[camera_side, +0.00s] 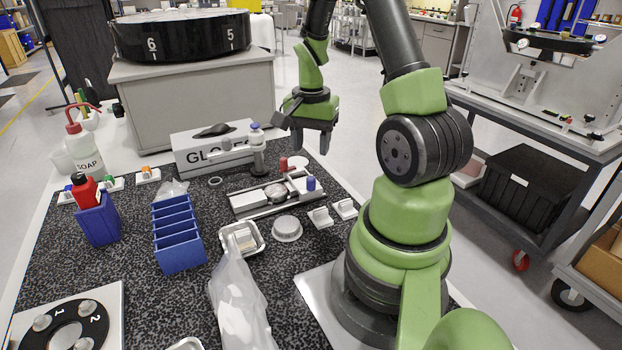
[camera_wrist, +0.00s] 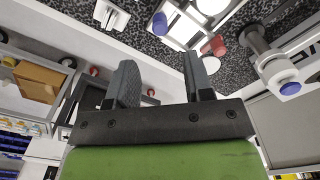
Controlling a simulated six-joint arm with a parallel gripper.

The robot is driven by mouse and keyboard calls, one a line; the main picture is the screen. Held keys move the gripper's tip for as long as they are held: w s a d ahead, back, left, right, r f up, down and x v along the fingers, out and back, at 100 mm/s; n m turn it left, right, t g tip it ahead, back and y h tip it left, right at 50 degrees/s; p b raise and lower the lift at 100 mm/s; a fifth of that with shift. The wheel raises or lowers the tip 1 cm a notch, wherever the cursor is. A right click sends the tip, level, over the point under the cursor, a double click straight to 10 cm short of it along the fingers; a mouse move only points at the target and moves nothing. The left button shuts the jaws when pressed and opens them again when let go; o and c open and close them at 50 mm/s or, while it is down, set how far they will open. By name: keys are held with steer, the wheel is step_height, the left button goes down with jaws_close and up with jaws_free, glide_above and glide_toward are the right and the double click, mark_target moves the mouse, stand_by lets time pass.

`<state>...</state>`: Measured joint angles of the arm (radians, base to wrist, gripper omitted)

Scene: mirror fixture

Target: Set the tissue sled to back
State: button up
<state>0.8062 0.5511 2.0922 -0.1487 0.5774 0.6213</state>
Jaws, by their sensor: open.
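A metal fixture with rails (camera_side: 262,209) stands on the speckled table in the side view. It carries a pale block (camera_side: 248,198), a round silver disc (camera_side: 276,192), a red knob (camera_side: 283,164) at the back and a blue knob (camera_side: 311,184) at the right. I cannot tell for sure which part is the tissue sled. In the wrist view, part of the fixture (camera_wrist: 184,32) shows at the top, with the blue knob (camera_wrist: 160,23) and red knob (camera_wrist: 215,46). My gripper (camera_side: 311,142) is open and empty, above and behind the fixture's right end; its fingers show in the wrist view (camera_wrist: 160,65).
A blue-capped post (camera_side: 257,150) and glove box (camera_side: 212,148) stand behind the fixture. A round silver dish (camera_side: 287,228), small white blocks (camera_side: 320,217) and a metal tray (camera_side: 241,238) lie in front. A blue rack (camera_side: 177,233) and plastic bag (camera_side: 238,300) are left and front.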

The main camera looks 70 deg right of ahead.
mark_target(311, 177)
step_height(311, 177, down, 9)
stand_by(0.4)
